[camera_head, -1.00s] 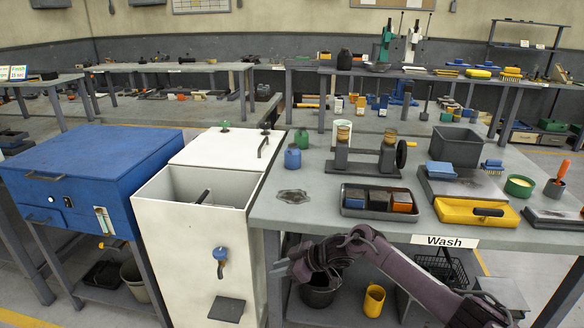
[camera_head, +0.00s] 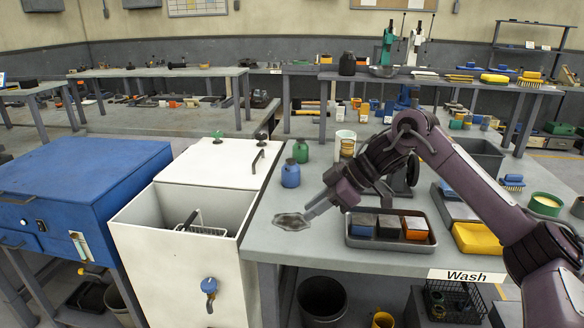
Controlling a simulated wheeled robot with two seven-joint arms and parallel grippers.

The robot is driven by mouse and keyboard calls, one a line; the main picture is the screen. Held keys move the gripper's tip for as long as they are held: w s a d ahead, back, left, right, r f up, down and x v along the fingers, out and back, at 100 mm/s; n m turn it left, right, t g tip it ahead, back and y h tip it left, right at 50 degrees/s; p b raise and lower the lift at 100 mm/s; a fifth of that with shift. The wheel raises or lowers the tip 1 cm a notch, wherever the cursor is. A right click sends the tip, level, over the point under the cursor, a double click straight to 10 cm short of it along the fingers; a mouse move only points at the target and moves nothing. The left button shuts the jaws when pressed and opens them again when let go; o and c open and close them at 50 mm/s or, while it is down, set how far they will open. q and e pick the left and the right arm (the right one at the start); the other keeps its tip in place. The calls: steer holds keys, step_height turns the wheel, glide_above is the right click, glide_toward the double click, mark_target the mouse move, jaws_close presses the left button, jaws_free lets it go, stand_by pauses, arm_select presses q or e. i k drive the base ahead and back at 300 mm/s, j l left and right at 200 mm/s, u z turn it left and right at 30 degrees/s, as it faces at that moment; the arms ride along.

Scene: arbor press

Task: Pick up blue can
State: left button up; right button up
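The blue can (camera_head: 290,174) stands upright on the left side of the wash table, close to the white tank. A green can (camera_head: 301,151) stands just behind it. My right gripper (camera_head: 308,212) hangs over the front left of the table, in front of the blue can and a little to its right, apart from it. Its fingers point left and slightly down. They hold nothing that I can see, and their gap is too small to tell. My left gripper is out of view.
A tray (camera_head: 391,243) of blocks lies below my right forearm. The white tank (camera_head: 184,250) borders the table on the left. A white cup (camera_head: 345,138) stands farther back.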

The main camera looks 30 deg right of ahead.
mark_target(290, 170)
steer(key=i+l, duration=1.2)
steer(key=i, duration=0.15)
